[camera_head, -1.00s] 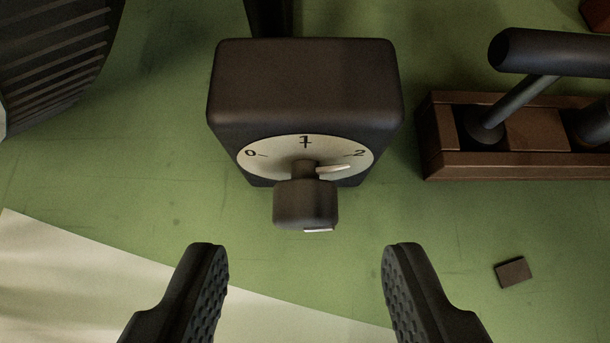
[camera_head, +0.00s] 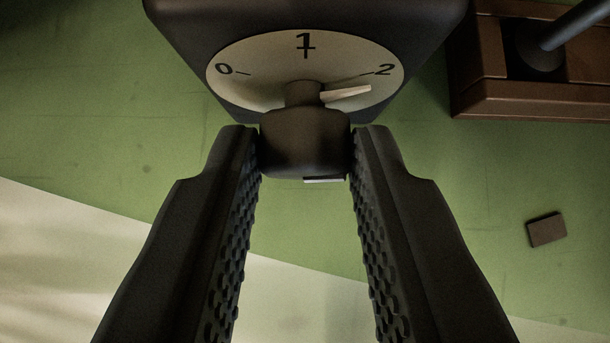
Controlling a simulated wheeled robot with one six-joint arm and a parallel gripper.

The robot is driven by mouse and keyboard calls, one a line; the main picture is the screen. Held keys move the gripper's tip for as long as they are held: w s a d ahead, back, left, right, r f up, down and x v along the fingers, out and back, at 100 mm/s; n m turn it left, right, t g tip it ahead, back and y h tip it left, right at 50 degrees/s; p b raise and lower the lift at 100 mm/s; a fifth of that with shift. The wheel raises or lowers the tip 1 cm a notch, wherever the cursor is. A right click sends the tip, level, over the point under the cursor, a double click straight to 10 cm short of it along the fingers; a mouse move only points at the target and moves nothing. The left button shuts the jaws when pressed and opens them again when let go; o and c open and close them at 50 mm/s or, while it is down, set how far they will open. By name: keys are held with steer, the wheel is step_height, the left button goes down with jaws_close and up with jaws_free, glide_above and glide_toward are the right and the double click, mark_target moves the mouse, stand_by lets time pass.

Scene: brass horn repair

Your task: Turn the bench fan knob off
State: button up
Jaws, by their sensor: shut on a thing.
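The bench fan's dark control box (camera_head: 180,22) fills the top middle of the view. Its pale dial (camera_head: 260,60) is marked 0 at left, 1 at the top and 2 at right. The dark knob (camera_head: 304,140) sticks out toward me from the dial, and its white pointer (camera_head: 346,93) points right, near the 2 mark. My gripper (camera_head: 305,145) is shut on the knob, with one ridged finger at its left side and one at its right. The back part of the knob shows between the fingertips.
A brown wooden rack (camera_head: 490,85) with dark tools in it stands at the right, apart from the box. A small dark block (camera_head: 546,230) lies on the green bench top (camera_head: 100,120) at right. A pale sheet (camera_head: 50,260) covers the lower left.

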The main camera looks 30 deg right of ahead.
steer(key=shift+w+a+n+h, duration=0.1)
steer(key=shift+a+n+h, duration=0.25)
steer(key=shift+h, duration=0.35)
steer(key=shift+n+g+h, duration=0.5)
steer(key=shift+n+h, duration=0.05)
steer(key=shift+h, duration=0.25)
steer(key=o, duration=1)
steer(key=v, duration=1.7)
steer(key=shift+a, duration=0.2)
